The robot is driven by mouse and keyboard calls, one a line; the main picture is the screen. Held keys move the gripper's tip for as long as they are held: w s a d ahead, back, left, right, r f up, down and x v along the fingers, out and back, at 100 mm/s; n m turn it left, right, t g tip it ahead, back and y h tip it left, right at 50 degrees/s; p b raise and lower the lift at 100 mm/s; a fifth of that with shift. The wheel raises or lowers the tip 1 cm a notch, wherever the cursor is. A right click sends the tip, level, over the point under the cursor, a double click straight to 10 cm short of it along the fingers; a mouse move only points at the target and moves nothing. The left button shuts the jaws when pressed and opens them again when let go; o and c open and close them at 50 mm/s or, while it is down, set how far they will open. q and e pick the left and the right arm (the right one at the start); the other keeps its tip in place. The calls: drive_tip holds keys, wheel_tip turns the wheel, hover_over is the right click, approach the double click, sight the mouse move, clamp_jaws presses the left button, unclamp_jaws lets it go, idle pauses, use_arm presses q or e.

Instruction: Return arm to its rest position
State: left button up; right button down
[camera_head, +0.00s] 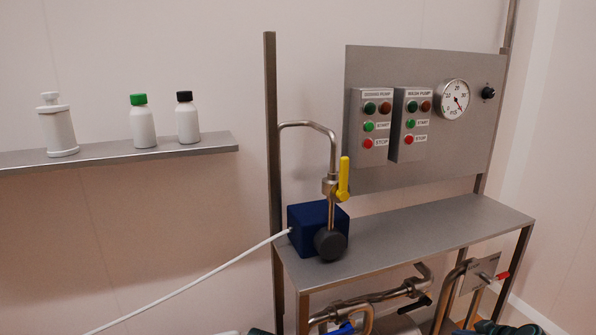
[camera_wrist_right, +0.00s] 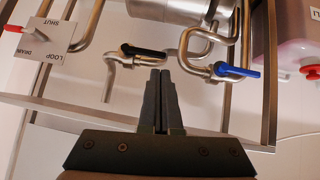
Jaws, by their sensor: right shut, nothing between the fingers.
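My right gripper (camera_wrist_right: 160,78) shows in the right wrist view. Its two dark fingers lie together with nothing between them. The fingers point up the picture toward the steel pipes, between a black valve handle (camera_wrist_right: 148,52) and a blue valve handle (camera_wrist_right: 238,71). They overlap the pipework in the picture; I cannot tell the distance, and no contact is clear. In the head view neither gripper can be made out. My left gripper is in neither view.
A steel bench (camera_head: 420,232) carries a blue box (camera_head: 304,226) with a white cable, beside a yellow-handled valve (camera_head: 343,180). A control panel (camera_head: 425,160) stands behind. Pipes and a red-handled valve (camera_head: 485,277) are below. A shelf (camera_head: 110,157) holds white bottles.

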drive_tip(key=a+f+g+y, duration=0.1)
drive_tip(key=a+f+g, duration=0.2)
drive_tip(key=a, duration=0.8)
drive_tip(key=a+f+g+y, duration=0.1)
drive_tip(key=a+f+g, duration=0.1)
drive_tip(key=a, duration=0.9)
drive_tip(key=s+a+f+g+h, duration=0.1)
drive_tip(key=s+a+g+h, duration=0.1)
drive_tip(key=s+a, duration=0.5)
drive_tip(key=s+a+f+g+h, duration=0.1)
drive_tip(key=s+a+g+h, duration=0.25)
drive_tip(key=a, duration=0.85)
wheel_tip(320, 180, up, 19)
drive_tip(key=p, duration=1.8)
drive_tip(key=shift+d+f+t+y+p, duration=0.25)
drive_tip(key=shift+t+y+p, duration=0.1)
drive_tip(key=shift+t, duration=0.1)
